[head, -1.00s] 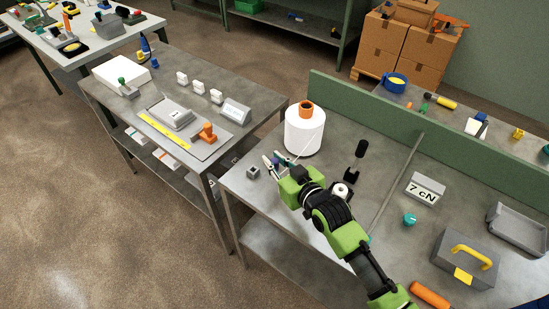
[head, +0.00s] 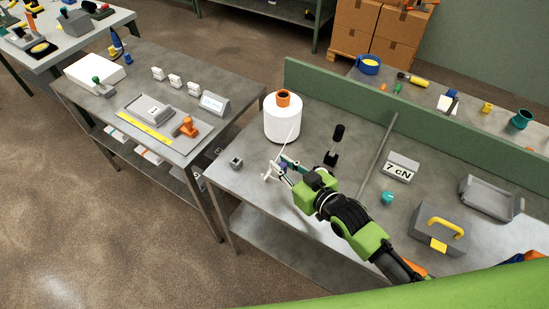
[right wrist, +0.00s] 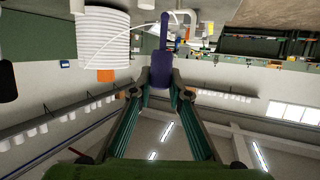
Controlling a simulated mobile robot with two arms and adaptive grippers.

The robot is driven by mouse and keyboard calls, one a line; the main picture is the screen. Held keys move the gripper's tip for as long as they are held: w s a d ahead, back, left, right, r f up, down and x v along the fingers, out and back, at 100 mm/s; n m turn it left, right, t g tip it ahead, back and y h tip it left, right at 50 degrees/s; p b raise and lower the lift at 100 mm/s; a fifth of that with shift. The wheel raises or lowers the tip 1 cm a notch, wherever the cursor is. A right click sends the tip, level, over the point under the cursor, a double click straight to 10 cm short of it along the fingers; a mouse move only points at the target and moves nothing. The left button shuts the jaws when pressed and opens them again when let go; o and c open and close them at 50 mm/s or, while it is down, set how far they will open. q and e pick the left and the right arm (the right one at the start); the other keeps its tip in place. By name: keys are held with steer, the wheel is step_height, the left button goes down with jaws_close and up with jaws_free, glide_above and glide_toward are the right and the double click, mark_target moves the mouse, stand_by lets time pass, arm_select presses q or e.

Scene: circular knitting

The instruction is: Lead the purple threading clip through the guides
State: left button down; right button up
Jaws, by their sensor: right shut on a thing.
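My right gripper (head: 285,170) is shut on the purple threading clip (right wrist: 161,72), which stands out between its fingertips in the right wrist view. In the head view only a small purple bit of the clip (head: 284,166) shows. A white hooked piece, which looks like a guide (head: 269,173), is right by the fingertips. It also shows near the clip's tip in the right wrist view (right wrist: 184,17); whether they touch, I cannot tell. White yarn (head: 292,141) runs from the white cone (head: 282,121) toward the clip. My left gripper is not in view.
A small grey block (head: 236,162) sits at the left edge.

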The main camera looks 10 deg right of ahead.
steer(key=shift+s+d+p, duration=1.6)
steer(key=shift+s+d, duration=2.2)
steer(key=shift+d, duration=1)
steer(key=shift+r+p, duration=1.05)
steer(key=shift+r, duration=1.45)
steer(key=s+d+f+b, duration=0.2)
steer(key=s+d+f, duration=0.2)
steer(key=d, duration=0.3)
steer(key=shift+s+d+f, duration=0.2)
steer(key=shift+s+f, duration=0.15)
steer(key=shift+s, duration=0.5)
steer(key=shift+f, duration=0.25)
